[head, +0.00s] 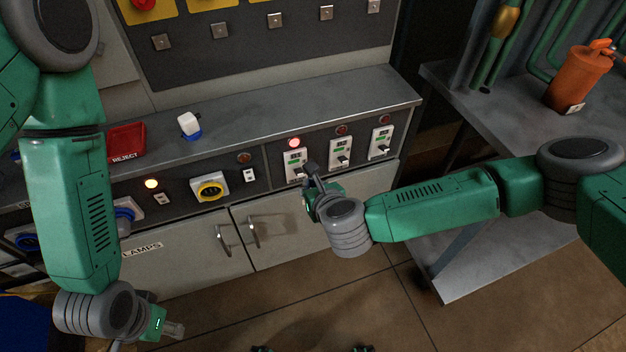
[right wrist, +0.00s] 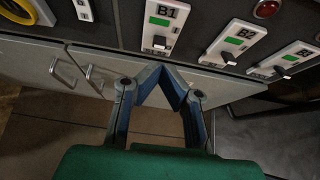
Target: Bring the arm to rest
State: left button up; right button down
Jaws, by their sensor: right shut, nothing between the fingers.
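My right arm reaches in from the right in the head view, with its gripper (head: 311,172) in front of the panel's breaker switches. In the right wrist view the fingers of this gripper (right wrist: 168,72) meet at the tips, shut and empty, just below the switch marked B1 (right wrist: 160,28). I cannot tell whether they touch the panel. My left arm hangs down at the left of the head view. Its gripper (head: 176,331) is at the bottom edge, small and dim, and its finger opening is unclear.
The grey console (head: 290,98) carries a red reject tray (head: 127,143) and a white-and-blue part (head: 189,125). A red lamp (head: 294,143) is lit above the left breaker. Cabinet handles (head: 222,240) stick out below. An orange canister (head: 578,80) stands on the right-hand table.

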jog(key=shift+a, duration=0.1)
jog(key=s+d+f+n+g+y, duration=0.1)
jog(key=s+f+n+g, duration=0.2)
jog(key=s+n, duration=0.65)
jog(key=s+d+f+n+g+y, duration=0.1)
jog(key=s+d+f+n+g, duration=0.15)
jog(key=s+n, duration=0.75)
jog(key=s+d+n+g+h, duration=0.1)
jog(key=s+d+n+h, duration=0.1)
jog(key=d, duration=0.6)
jog(key=s+d+n+g+h, duration=0.2)
jog(key=s+d+n, duration=0.3)
jog(key=d+n, duration=0.2)
jog(key=s+d+n+g+h, duration=0.1)
jog(key=s+d+n+g, duration=0.1)
jog(key=d, duration=0.8)
jog(key=shift+s+d+n+h, duration=0.15)
jog(key=shift+s+n+h, duration=0.25)
jog(key=shift+s+n, duration=0.55)
jog(key=shift+w+a, duration=0.2)
jog(key=shift+w, duration=0.1)
jog(key=shift+d, duration=0.1)
